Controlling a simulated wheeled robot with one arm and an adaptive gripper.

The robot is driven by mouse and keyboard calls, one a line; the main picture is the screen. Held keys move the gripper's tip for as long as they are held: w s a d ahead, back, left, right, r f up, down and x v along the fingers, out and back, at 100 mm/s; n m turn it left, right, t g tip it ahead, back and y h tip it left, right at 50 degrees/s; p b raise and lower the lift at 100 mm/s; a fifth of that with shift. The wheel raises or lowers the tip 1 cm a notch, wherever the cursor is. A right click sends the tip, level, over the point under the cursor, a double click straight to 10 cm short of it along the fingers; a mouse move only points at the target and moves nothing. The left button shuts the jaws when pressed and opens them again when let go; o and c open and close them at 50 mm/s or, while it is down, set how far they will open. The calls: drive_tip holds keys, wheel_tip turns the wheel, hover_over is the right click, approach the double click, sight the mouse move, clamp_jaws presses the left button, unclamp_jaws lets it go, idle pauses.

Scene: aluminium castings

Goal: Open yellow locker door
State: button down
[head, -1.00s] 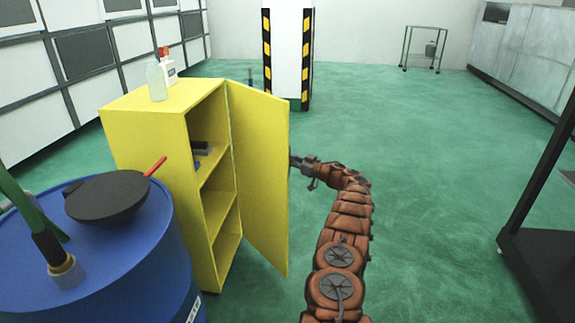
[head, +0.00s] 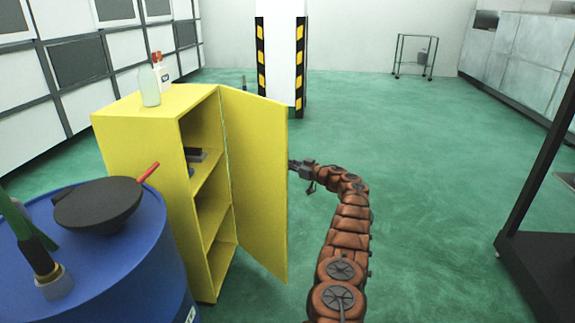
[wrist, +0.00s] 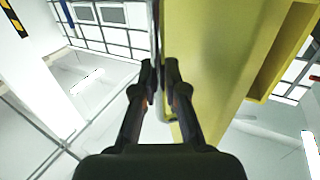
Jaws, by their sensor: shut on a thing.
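The yellow locker (head: 145,140) stands at the left in the head view. Its door (head: 252,180) is swung well out, and the shelves inside show. My gripper (head: 291,164) is at the door's free edge, about mid-height; the door hides its fingertips there. In the wrist view my gripper (wrist: 160,80) is shut with its fingers on either side of a narrow grey bar, which looks like the door handle (wrist: 163,108). The yellow door (wrist: 205,75) also fills the middle right of that view.
A blue drum (head: 125,250) with a dark pan (head: 98,204) stands close in front of the locker. Bottles (head: 150,86) stand on the locker top. A striped pillar (head: 281,60) is behind. A dark rack (head: 545,200) is at right. The green floor between is clear.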

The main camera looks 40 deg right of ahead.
drive_tip(key=shift+w+a, duration=0.1)
drive_tip(key=shift+a, duration=0.05)
drive_tip(key=c, duration=1.2)
unclamp_jaws()
drive_tip(key=v, duration=1.2)
